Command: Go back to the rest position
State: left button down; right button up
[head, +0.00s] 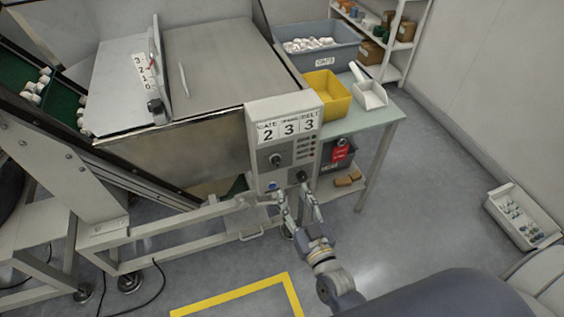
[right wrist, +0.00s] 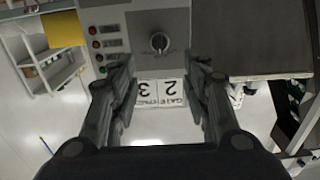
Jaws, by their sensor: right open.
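My right gripper (head: 297,204) is in the lower middle of the head view, in front of the lower edge of the control panel (head: 284,110). Its fingers are apart with nothing between them; in the right wrist view (right wrist: 160,100) they also stand apart. The panel carries number cards reading 2, 3, 3, a dark knob (head: 275,160) and a column of small lamps. In the right wrist view the panel appears upside down, with a knob (right wrist: 159,42) just ahead of the fingers. Whether a fingertip touches the panel is unclear. My left gripper is not in view.
A metal hopper (head: 215,60) stands behind the panel, with a frame rail (head: 180,222) low at left. A side table (head: 372,118) holds a yellow bin (head: 329,93), a scoop and a grey bin (head: 312,52). A white tray (head: 522,218) lies at right. Floor between is free.

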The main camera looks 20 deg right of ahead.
jog(key=s+f+n+g+y, duration=0.1)
jog(key=s+f+g, duration=0.5)
jog(key=f, duration=1)
jog(key=s+f+n+g, duration=0.1)
jog(key=s+f+g, duration=0.2)
jog(key=s+f, duration=0.85)
jog(key=s+d+f+g, duration=0.3)
jog(key=s+f+g, duration=0.1)
jog(key=s+f, duration=0.4)
jog(key=s+d+f+g+h, duration=0.1)
jog(key=s+d+f+g, duration=0.2)
jog(key=s+f, duration=0.6)
jog(key=s+g, duration=0.1)
jog(key=s, duration=0.3)
jog(key=shift+h, duration=0.3)
jog(key=shift+s, duration=0.1)
